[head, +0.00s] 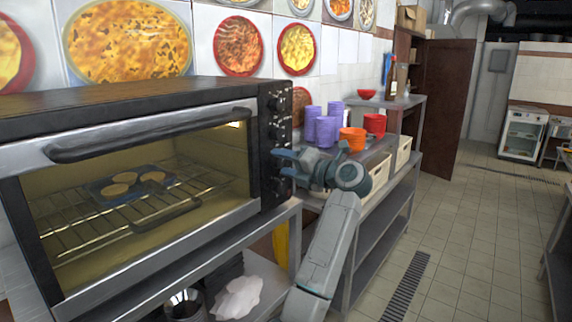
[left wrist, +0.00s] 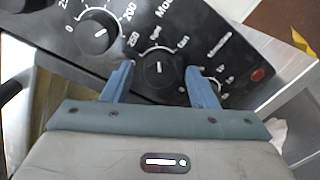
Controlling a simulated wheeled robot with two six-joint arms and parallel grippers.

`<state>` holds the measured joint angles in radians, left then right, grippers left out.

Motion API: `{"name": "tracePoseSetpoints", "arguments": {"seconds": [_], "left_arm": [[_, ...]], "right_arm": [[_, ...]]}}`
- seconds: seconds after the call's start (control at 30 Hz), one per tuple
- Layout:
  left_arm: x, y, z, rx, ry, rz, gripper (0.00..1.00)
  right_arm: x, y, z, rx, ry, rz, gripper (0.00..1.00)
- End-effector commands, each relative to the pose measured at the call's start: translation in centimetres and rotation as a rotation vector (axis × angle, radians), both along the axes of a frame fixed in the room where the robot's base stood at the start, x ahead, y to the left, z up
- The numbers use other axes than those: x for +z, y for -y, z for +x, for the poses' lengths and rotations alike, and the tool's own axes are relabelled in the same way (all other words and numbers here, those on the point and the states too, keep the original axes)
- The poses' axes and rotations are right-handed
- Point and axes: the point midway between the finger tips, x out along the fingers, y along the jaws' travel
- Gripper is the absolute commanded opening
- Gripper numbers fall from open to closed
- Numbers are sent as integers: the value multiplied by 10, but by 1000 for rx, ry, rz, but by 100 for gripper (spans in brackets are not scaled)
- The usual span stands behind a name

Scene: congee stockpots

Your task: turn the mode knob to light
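The black oven's control panel (head: 276,118) has a column of knobs on the right of its front. In the left wrist view the mode knob (left wrist: 158,68) is a dark round knob with a white pointer line, among partly readable labels. My left gripper (head: 284,162) is at the lower part of the panel. In the left wrist view its two blue fingers (left wrist: 157,88) are spread apart, one on each side of the mode knob. I cannot tell whether they touch it. My right gripper is not in view.
The temperature knob (left wrist: 98,30) and a red indicator (left wrist: 257,75) are on the same panel. The oven door (head: 150,185) is shut, with a tray (head: 105,190) of round food inside. Purple cups (head: 326,130) and orange bowls (head: 353,138) stand on the counter to the right.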

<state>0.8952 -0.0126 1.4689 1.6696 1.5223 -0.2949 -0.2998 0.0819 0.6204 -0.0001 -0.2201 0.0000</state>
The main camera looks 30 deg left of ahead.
Motion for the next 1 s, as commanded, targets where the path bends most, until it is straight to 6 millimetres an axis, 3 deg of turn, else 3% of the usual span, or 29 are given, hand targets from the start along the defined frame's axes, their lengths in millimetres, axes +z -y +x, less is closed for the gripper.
{"name": "tracePoseSetpoints", "arguments": {"seconds": [0.27, 0.7, 1.0], "left_arm": [[-2, 7, 0, -2, 1, -1, 53], [0, 88, -9, -4, 1, -3, 53], [4, 108, -12, 0, 0, 0, 53]], "right_arm": [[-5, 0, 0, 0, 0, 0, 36], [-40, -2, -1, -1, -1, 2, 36], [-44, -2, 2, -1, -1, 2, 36]]}}
